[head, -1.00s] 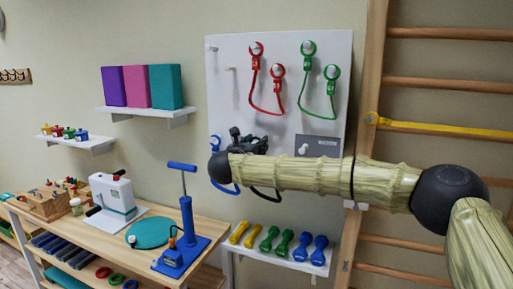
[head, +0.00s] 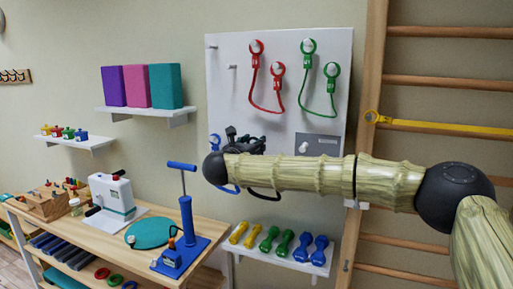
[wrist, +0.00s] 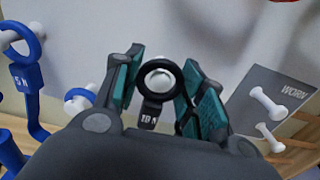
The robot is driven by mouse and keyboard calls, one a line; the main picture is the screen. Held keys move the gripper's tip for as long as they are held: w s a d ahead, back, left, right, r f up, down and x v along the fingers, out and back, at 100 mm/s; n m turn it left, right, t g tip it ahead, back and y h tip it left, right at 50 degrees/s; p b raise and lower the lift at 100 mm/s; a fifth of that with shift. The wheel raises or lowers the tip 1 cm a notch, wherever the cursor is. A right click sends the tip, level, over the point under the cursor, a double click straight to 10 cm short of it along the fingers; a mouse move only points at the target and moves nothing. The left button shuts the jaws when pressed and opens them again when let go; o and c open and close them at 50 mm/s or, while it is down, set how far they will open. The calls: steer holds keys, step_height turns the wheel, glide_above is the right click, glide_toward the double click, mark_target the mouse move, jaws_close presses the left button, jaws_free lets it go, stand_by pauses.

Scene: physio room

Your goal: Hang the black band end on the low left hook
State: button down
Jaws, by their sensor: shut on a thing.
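My gripper (head: 242,146) is at the low left part of the white hook board, mostly hidden behind my wrist in the head view. In the wrist view my gripper (wrist: 160,95) is shut on the black band end (wrist: 149,112), a ring marked "10 N" between its green pads. A white hook tip (wrist: 160,77) shows inside the ring's opening; I cannot tell whether the ring is around it or only in front of it. The black band (head: 264,194) loops below my arm.
A blue band end (wrist: 22,45) marked "5 N" is on a hook at left, with another blue ring (wrist: 79,100) nearby. A grey "WORN" panel (wrist: 272,92) with white pegs is at right. Red (head: 257,49) and green (head: 308,48) bands hang above. Dumbbells (head: 282,243) lie below.

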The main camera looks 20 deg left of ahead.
steer(key=shift+s, duration=0.5)
steer(key=shift+s+b, duration=0.5)
steer(key=shift+b, duration=0.05)
steer(key=shift+s, duration=0.2)
steer(key=shift+s+b, duration=0.75)
steer(key=shift+s, duration=0.7)
steer(key=shift+f, duration=0.1)
steer(key=d+f+m+b, duration=0.9)
steer(key=f+b, duration=0.7)
steer(key=b, duration=1)
steer(key=d, duration=0.2)
steer(key=shift+d+f+m+b, duration=0.3)
steer(key=shift+m, duration=0.1)
